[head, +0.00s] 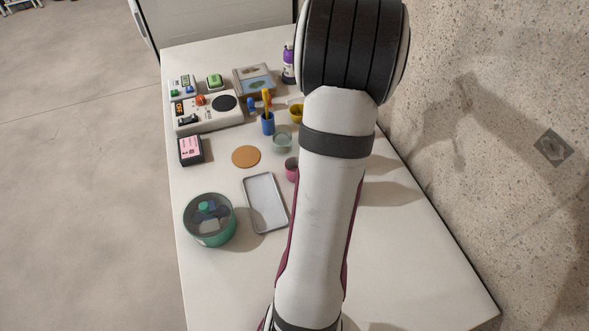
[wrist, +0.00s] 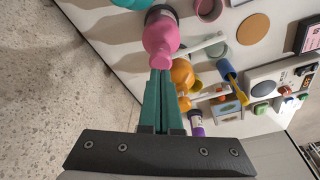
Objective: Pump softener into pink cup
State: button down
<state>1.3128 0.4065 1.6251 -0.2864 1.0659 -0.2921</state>
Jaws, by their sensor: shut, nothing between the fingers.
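My gripper (wrist: 160,74) is shut and empty in the wrist view, its teal fingers together. Their tips overlap the lower end of a pink bottle-like thing with a dark collar (wrist: 162,36); I cannot tell whether they touch. A white spout (wrist: 203,46) shows just right of it, pointing towards the cups. The pink cup (wrist: 208,8) is at the top edge of the wrist view. In the head view the pink cup (head: 291,168) is partly hidden by my arm, which also hides the gripper. I cannot read which bottle is the softener.
A yellow-orange dispenser (wrist: 182,76) with a white spout, a green cup (head: 282,141) and a blue holder (head: 267,124) stand close by. A purple bottle (head: 288,64) is farther back. A grey tray (head: 265,203) and green bowl (head: 209,220) are at left.

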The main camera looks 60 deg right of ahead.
dwell(0.5)
notch_tip(320, 180, up, 6)
dwell(0.5)
jog(key=shift+r, duration=0.1)
jog(key=w+a+n+y, duration=0.15)
jog(key=w+a, duration=0.25)
jog(key=a, duration=0.5)
jog(key=w+a+n, duration=0.2)
jog(key=w+a, duration=0.2)
jog(key=a, duration=0.4)
jog(key=w+a+n+y, duration=0.1)
jog(key=w+a, duration=0.4)
jog(key=a, duration=0.4)
jog(key=s+a+f+n, duration=0.1)
jog(key=s+a, duration=0.3)
jog(key=a, duration=0.3)
jog(key=s+a+f+n+y, duration=0.1)
jog(key=s+a+f+n, duration=0.1)
jog(key=s+a, duration=0.2)
jog(key=s+a+f+n, duration=0.2)
jog(key=s+a, duration=0.1)
jog(key=a, duration=0.7)
jog(key=shift+s+a+g, duration=0.25)
jog(key=shift+s+g, duration=0.15)
